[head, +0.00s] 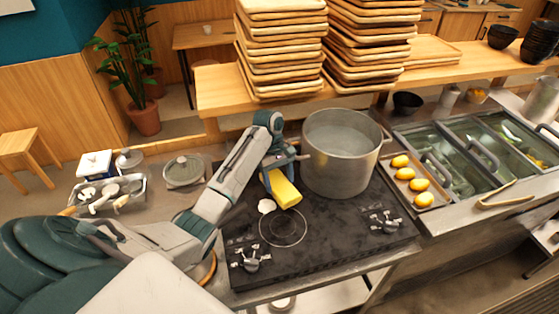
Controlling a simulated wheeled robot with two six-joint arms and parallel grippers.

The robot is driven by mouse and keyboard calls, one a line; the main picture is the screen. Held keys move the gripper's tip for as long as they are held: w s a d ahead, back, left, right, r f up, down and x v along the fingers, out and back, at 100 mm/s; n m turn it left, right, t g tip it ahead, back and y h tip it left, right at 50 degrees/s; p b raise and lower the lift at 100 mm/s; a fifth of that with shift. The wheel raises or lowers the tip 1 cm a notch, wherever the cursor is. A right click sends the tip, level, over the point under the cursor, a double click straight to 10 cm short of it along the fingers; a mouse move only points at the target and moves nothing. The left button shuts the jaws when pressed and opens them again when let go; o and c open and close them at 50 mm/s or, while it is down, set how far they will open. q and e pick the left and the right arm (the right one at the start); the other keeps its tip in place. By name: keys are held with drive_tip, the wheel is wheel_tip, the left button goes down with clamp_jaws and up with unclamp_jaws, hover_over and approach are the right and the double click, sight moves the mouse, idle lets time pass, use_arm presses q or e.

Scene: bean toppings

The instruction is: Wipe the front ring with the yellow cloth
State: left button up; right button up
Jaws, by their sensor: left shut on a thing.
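The yellow cloth (286,193) shows as a small yellow block over the black stove (345,237). My left gripper (276,177) is shut on the cloth and holds it from the back side. The front ring (283,229) is a thin pale circle on the stove, just in front of the cloth. I cannot tell whether the cloth touches the stove surface. A small white patch (267,206) lies at the ring's back left edge. My right gripper is not in view.
A large steel pot (342,162) stands right behind the ring. Two stove knobs (250,262) (388,224) sit at the front. A tray (424,204) of several yellow items lies to the right. Stacked wooden trays (283,52) rise behind. The stove's front middle is clear.

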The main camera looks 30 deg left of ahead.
use_arm(q)
drive_tip(key=shift+s+f, duration=0.1)
drive_tip(key=shift+f, duration=0.8)
wheel_tip(320, 180, down, 3)
drive_tip(key=shift+f, duration=0.45)
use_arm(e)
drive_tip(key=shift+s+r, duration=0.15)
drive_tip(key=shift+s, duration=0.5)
use_arm(q)
drive_tip(key=shift+f, duration=0.2)
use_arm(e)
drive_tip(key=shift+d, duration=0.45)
use_arm(q)
drive_tip(key=shift+f, duration=0.35)
